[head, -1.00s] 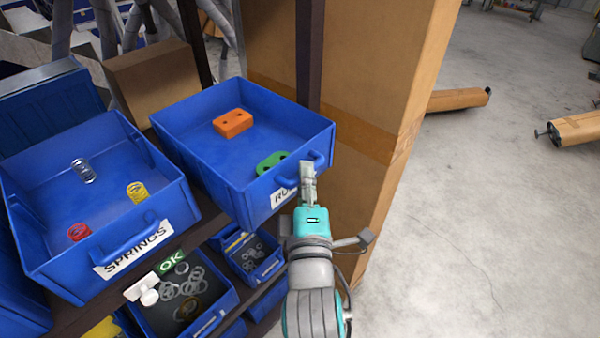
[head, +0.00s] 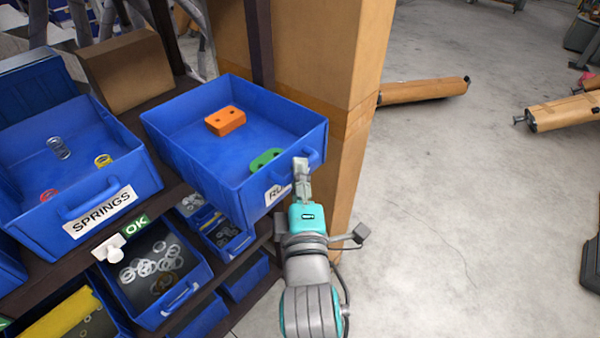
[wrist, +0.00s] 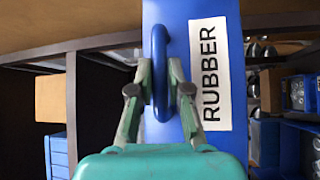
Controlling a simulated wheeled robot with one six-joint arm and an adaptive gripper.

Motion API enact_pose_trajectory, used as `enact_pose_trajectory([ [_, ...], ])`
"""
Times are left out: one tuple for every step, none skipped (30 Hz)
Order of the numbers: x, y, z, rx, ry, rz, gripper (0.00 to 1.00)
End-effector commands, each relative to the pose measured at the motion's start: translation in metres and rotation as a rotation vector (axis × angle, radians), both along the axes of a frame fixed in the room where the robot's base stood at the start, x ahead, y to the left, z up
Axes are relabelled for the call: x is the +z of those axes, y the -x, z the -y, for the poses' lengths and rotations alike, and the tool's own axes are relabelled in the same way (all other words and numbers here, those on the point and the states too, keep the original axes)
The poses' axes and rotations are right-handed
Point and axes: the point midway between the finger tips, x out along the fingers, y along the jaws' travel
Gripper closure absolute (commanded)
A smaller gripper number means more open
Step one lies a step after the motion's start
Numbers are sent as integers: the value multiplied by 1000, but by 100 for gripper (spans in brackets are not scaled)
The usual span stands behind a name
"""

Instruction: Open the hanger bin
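The blue bin (head: 190,160) labelled RUBBER sits in the rack and sticks well out of it, with its open top showing. Inside lie an orange rubber hanger (head: 225,121) and a green one (head: 265,160). My gripper (head: 301,165) is at the front of this bin, at its right end. In the wrist view, my gripper's fingers (wrist: 161,77) stand on either side of the blue handle (wrist: 159,45) and appear shut on it. The RUBBER label (wrist: 210,75) is just right of the fingers. The exact finger contact is partly hidden.
A blue bin labelled SPRINGS (head: 140,183) is at the left, with smaller bins of rings (head: 190,290) below. A tall cardboard box (head: 345,60) stands behind the rubber bin. Brown cylinders (head: 425,91) lie on the floor. The floor at right is mostly clear.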

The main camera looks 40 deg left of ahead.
Motion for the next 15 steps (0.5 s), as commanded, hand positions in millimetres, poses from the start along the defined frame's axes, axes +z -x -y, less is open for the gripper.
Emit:
enact_pose_trajectory([
  [-1,0,0,0,1,-1,69],
  [-1,0,0,0,1,-1,62],
  [-1,0,0,0,1,-1,59],
  [-1,0,0,0,1,-1,59],
  [-1,0,0,0,1,-1,59],
  [-1,0,0,0,1,-1,59],
  [0,0,0,0,1,-1,59],
  [0,0,0,0,1,-1,59],
  [0,0,0,0,0,0,59],
  [0,0,0,0,0,0,59],
  [0,0,0,0,0,0,59],
  [0,1,1,0,0,0,59],
  [-1,1,1,0,0,0,59],
  [-1,3,2,0,0,0,59],
  [-1,5,4,0,0,0,59],
])
